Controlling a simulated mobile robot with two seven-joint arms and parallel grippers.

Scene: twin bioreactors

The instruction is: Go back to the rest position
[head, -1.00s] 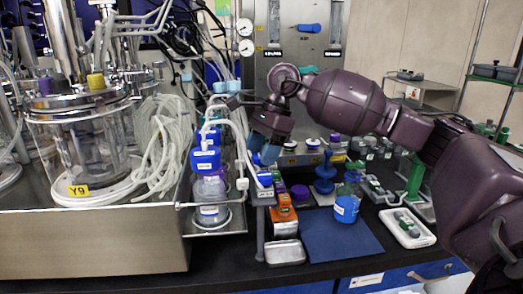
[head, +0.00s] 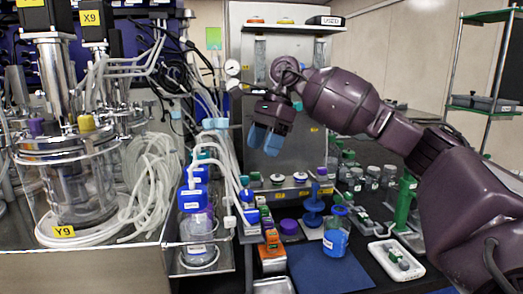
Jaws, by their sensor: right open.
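My right gripper (head: 264,139) hangs from the purple arm that comes in from the right. Its two blue fingertips point down, are apart, and have nothing between them. It is in the air above the bench, in front of the grey metal panel (head: 300,150), above and behind the small rack with blue-labelled parts (head: 249,217). No contact with anything shows. My left gripper is not in view.
A glass bioreactor vessel labelled Y9 (head: 75,185) and coiled clear tubing (head: 150,185) stand at left. Blue-capped bottles (head: 195,215) stand beside it. A blue mat (head: 325,272), a blue-liquid bottle (head: 336,238), a white tray (head: 396,262) and a green stand (head: 405,205) lie below the arm.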

